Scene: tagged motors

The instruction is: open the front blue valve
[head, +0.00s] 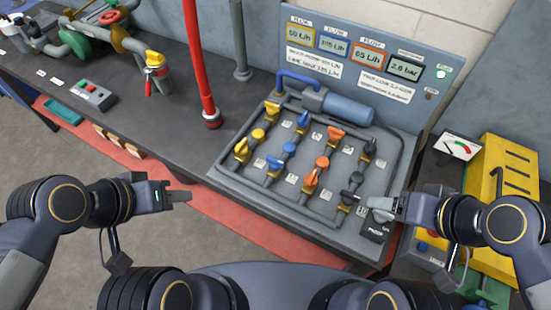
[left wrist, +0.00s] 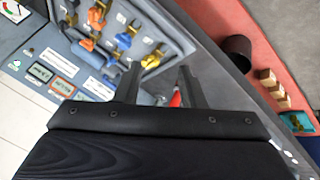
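The valve board (head: 228,178) stands on the bench with yellow, blue, orange and black valves in rows. The front blue valve (head: 274,163) is in the row nearer me, between yellow and orange. Blue handles also show in the left wrist view (left wrist: 86,44). My left gripper (head: 180,196) is left of the board, apart from the valves; its fingers are open and empty in the left wrist view (left wrist: 160,88). My right gripper (head: 378,209) is by the board's front right corner; its opening is unclear.
A display panel (head: 370,57) stands behind the board, with a blue cylinder (head: 347,108) before it. A red post (head: 200,65) rises left of the board. A yellow case (head: 510,170) stands at right.

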